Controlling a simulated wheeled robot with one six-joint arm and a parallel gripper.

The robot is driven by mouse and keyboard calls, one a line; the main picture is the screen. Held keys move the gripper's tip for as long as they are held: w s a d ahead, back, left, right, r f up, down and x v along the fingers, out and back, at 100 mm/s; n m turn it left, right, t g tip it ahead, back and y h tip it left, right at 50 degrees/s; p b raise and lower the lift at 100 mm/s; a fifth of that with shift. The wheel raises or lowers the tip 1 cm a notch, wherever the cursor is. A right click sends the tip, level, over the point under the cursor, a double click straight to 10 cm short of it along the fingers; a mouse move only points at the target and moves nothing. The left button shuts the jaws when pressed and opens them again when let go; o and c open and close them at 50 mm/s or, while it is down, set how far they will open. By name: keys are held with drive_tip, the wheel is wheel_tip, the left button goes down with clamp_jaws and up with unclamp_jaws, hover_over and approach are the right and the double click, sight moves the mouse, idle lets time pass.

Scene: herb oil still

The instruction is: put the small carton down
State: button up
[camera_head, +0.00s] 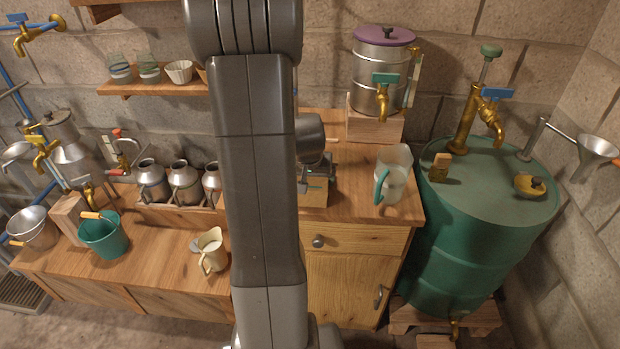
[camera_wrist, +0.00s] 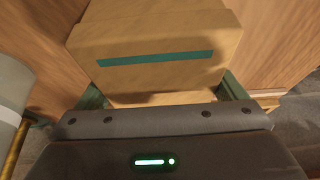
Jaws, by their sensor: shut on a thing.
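The small carton (camera_wrist: 150,35) is a tan box with a dark green stripe, seen close up in the wrist view. My gripper (camera_wrist: 162,92) is shut on it, with a green fingertip at each side. In the head view, part of the carton (camera_head: 313,194) shows below my gripper, over the wooden counter beside the pitcher. My arm hides its left part. I cannot tell whether its underside touches the counter.
A clear pitcher with a teal handle (camera_head: 391,178) stands to the right on the counter (camera_head: 345,208). A steel urn with a purple lid (camera_head: 380,75) stands behind on a wooden block. A green drum (camera_head: 470,235) is farther right. The counter's front edge is close.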

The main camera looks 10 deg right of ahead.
drive_tip(key=shift+f, duration=0.15)
drive_tip(key=o, duration=0.9)
drive_tip(key=shift+r, duration=0.2)
